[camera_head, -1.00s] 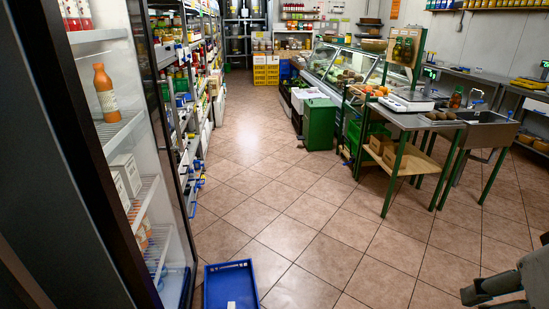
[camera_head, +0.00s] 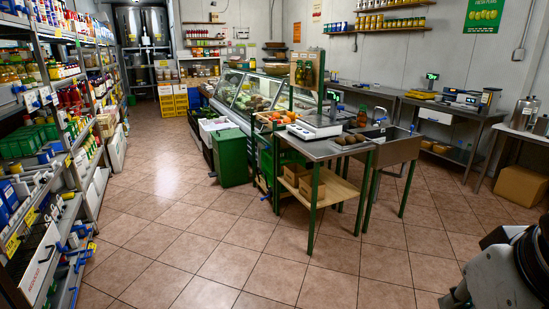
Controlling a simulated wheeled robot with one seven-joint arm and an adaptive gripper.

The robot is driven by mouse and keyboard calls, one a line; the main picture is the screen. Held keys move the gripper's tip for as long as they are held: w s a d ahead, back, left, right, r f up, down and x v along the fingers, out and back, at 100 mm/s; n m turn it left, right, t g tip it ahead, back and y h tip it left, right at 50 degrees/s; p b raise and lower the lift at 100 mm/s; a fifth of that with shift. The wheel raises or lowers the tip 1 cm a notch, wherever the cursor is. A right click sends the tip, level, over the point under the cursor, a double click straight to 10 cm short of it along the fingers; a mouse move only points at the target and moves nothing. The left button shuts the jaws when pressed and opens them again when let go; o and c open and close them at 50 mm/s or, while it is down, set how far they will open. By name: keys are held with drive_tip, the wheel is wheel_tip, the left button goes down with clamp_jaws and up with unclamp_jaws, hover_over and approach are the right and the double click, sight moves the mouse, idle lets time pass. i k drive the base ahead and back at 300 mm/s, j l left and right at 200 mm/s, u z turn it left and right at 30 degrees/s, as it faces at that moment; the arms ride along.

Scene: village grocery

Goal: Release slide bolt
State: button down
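No slide bolt can be made out in the head view. Grey and black parts of my arm show at the lower right corner, cut off by the picture edge. A small grey end piece (camera_head: 456,298) points left there and may be part of my gripper. I cannot make out two fingertips or anything held. The arm is over the floor, apart from the shelves and tables.
A stocked shelf rack (camera_head: 84,170) runs along the left. A steel table (camera_head: 322,150) with green legs stands right of centre, beside a green bin (camera_head: 229,158) and a glass counter (camera_head: 232,92). The tiled floor (camera_head: 180,225) between is clear.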

sight(83, 262)
drive_tip(key=i+u, duration=0.1)
drive_tip(key=i, duration=0.6)
drive_tip(key=i+u, duration=0.15)
drive_tip(key=i, duration=0.55)
drive_tip(key=i+l+u, duration=0.1)
drive_tip(key=i, duration=0.6)
drive_tip(key=i+u, duration=0.35)
drive_tip(key=i+l+u, duration=0.1)
drive_tip(key=i+u, duration=0.3)
drive_tip(key=i+l+u, duration=0.35)
drive_tip(key=i+u, duration=0.45)
drive_tip(key=i+l+u, duration=0.1)
drive_tip(key=u, duration=0.35)
drive_tip(key=i+l+u, duration=0.3)
drive_tip(key=u, duration=0.15)
drive_tip(key=i, duration=0.15)
